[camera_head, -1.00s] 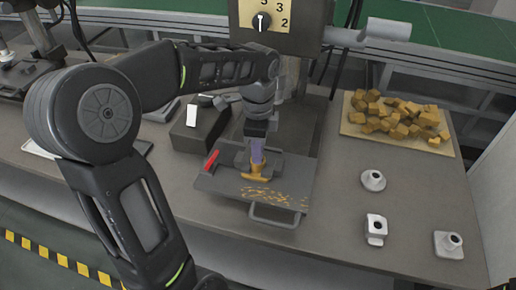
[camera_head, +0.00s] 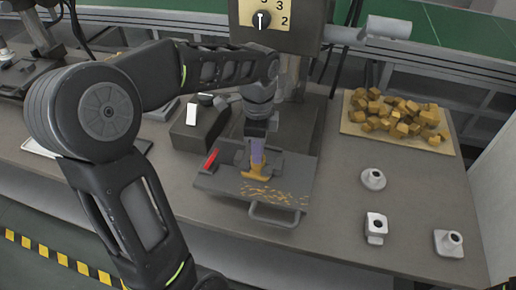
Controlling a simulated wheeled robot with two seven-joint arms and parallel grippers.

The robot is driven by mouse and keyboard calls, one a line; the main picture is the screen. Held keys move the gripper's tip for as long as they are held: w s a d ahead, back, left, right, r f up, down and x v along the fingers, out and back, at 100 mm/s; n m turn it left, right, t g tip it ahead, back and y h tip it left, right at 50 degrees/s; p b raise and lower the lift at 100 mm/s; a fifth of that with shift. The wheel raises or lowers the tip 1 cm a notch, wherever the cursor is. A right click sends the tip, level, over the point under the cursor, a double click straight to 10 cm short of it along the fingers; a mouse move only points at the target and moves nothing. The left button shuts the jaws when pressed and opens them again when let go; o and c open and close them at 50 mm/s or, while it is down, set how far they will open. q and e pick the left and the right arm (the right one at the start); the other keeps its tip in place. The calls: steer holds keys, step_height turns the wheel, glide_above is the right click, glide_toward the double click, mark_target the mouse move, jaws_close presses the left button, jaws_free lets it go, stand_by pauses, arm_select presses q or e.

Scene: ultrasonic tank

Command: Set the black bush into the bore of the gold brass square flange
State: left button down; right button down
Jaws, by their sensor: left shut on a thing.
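The gold brass square flange (camera_head: 255,175) is the gold piece at the tips of my left gripper (camera_head: 257,160), just above or on the grey plate (camera_head: 225,184). The gripper points down and is shut, with its fingers around the upper part of the gold piece. The fingers hide much of the piece, and its bore does not show. I cannot make out the black bush for certain. A small dark piece (camera_head: 206,99) sits on the dark block left of the gripper; it is too small to identify. My right gripper is out of view.
The plate carries gold shavings, a red handle (camera_head: 211,159) and a front grip (camera_head: 274,214). Several gold blocks (camera_head: 400,118) lie on a board at the right.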

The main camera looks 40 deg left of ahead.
arm_select(q)
steer(key=c, duration=1.2)
jaws_free()
steer(key=shift+c, duration=0.2)
steer(key=shift+o, duration=0.6)
steer(key=o, duration=0.4)
steer(key=shift+r, duration=0.1)
steer(key=shift+r+p, duration=2.9)
steer(key=shift+r, duration=0.55)
